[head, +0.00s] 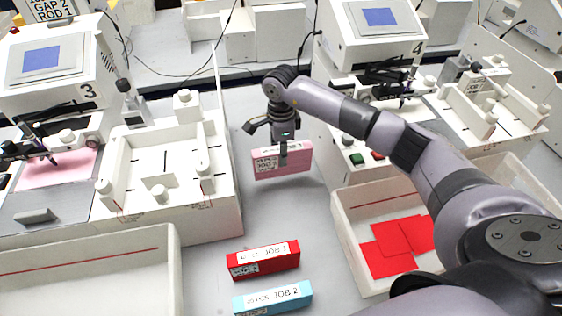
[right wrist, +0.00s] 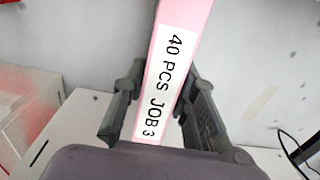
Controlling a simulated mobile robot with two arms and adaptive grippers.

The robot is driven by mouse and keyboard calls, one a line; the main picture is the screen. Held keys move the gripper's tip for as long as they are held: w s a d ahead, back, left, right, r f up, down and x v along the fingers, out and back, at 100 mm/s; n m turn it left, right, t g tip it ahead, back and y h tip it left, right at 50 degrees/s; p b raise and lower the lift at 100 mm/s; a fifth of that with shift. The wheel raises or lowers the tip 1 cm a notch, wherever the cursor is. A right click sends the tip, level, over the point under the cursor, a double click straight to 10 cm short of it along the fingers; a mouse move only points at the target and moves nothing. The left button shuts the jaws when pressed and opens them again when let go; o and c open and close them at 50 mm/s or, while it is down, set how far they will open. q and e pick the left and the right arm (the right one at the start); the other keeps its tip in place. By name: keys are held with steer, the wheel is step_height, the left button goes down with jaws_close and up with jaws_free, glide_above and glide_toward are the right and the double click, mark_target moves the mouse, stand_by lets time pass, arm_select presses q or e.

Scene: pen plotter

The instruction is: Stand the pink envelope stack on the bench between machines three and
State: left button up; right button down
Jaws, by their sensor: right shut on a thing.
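The pink envelope stack (head: 299,163) stands on its long edge, label strip up, in the grey gap between machine three (head: 62,72) and machine four (head: 375,35). In the right wrist view the stack (right wrist: 185,40) shows its label "40 PCS JOB 3". My right gripper (head: 284,147) is shut on the stack from above, with one finger on each side. The stack's lower edge is at or just above the bench (head: 215,270); I cannot tell whether it touches. My left gripper is not in view.
A red stack (head: 263,262) labelled JOB 1 and a blue stack (head: 273,298) labelled JOB 2 lie nearer on the bench. An open bin (head: 345,225) with red envelopes (head: 395,245) is at right, another bin (head: 90,243) at left. Cables (head: 170,62) run behind.

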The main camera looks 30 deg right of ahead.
step_height(320, 180, down, 4)
steer(key=shift+f+p, duration=0.25)
steer(key=shift+p, duration=0.2)
steer(key=shift+f, duration=0.35)
steer(key=shift+f+b, duration=0.2)
steer(key=shift+b, duration=0.1)
steer(key=c, duration=1.3)
jaws_free()
steer(key=shift+r, duration=0.1)
